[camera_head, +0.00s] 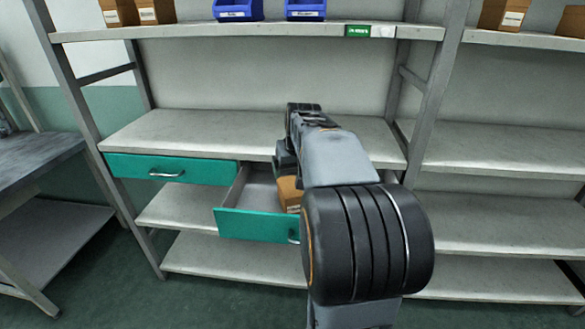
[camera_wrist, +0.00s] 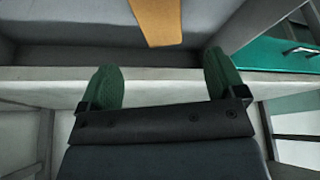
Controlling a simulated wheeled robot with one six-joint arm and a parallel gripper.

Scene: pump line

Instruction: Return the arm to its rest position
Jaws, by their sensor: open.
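My arm reaches forward over the workbench shelf in the head view, and its links hide most of my gripper there. In the wrist view my gripper (camera_wrist: 163,82) shows two green fingers set wide apart, with nothing between them. Beyond the fingertips lies a pale edge, and past it a grey drawer interior with a brown box (camera_wrist: 157,20). The head view shows the open teal drawer (camera_head: 250,226) with the brown box (camera_head: 289,192) inside, partly hidden by my arm. My gripper appears to be close to this drawer; the exact gap cannot be told.
A shut teal drawer (camera_head: 172,169) is left of the open one. The upper shelf (camera_head: 240,32) bears blue bins (camera_head: 238,10) and brown boxes (camera_head: 120,12). A grey table (camera_head: 35,165) stands at the left, and another shelf unit (camera_head: 500,150) at the right. The bench top (camera_head: 200,130) is clear.

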